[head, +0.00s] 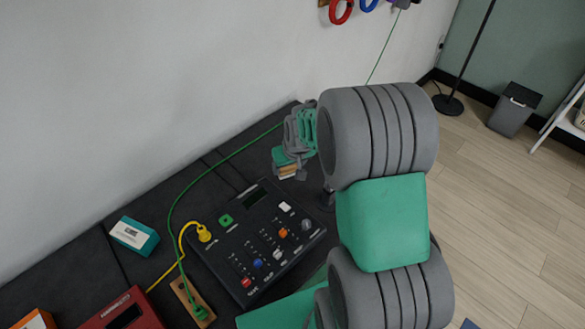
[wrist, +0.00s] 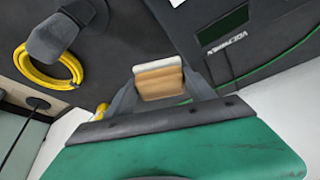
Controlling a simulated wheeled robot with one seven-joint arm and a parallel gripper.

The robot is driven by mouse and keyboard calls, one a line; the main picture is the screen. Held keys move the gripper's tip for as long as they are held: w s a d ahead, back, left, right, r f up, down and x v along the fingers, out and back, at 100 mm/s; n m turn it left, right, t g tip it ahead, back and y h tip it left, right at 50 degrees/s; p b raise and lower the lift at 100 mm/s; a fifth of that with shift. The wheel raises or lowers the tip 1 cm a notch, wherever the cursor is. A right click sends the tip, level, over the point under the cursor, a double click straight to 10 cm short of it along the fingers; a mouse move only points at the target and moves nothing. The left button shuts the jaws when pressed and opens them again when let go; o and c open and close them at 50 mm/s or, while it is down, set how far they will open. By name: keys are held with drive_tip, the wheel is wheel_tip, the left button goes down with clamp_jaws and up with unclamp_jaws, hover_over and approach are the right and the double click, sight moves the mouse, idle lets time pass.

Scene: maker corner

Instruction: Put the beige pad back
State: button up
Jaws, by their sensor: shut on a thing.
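My gripper (head: 290,172) is shut on a small block with a tan body and a whitish face, which I take for the beige pad (wrist: 160,83). In the wrist view the pad sits between the two grey fingers. In the head view the pad (head: 287,171) shows only as a small light patch, partly hidden by the gripper. The gripper is held beyond the far right corner of a black control panel (head: 235,257) with a screen and several coloured knobs or keys. Part of a dark panel with a screen (wrist: 222,32) also shows in the wrist view.
A yellow cable (head: 182,240) and a green cable (head: 172,205) run around the panel's left side. A teal box (head: 133,236), a red box (head: 122,312) and a wooden block (head: 184,297) lie left. A yellow coil (wrist: 42,78) shows in the wrist view.

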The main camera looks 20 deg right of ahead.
drive_tip(key=w+d+f+b, duration=0.1)
drive_tip(key=w+f, duration=0.1)
drive_tip(key=w+d+f+b, duration=0.1)
drive_tip(key=w+f+b, duration=0.1)
drive_tip(key=w+d+f+b, duration=0.1)
drive_tip(key=w+d+f, duration=0.1)
drive_tip(key=f, duration=0.1)
drive_tip(key=shift+w, duration=0.2)
drive_tip(key=shift+w+d+f+b, duration=0.15)
drive_tip(key=shift+f+b, duration=0.4)
drive_tip(key=shift+f, duration=0.3)
drive_tip(key=shift+w+d+f+b, duration=0.1)
drive_tip(key=shift+f+b, duration=0.4)
drive_tip(key=shift+f, duration=0.3)
drive_tip(key=shift+f, duration=0.25)
drive_tip(key=o, duration=1.3)
drive_tip(key=shift+r, duration=0.1)
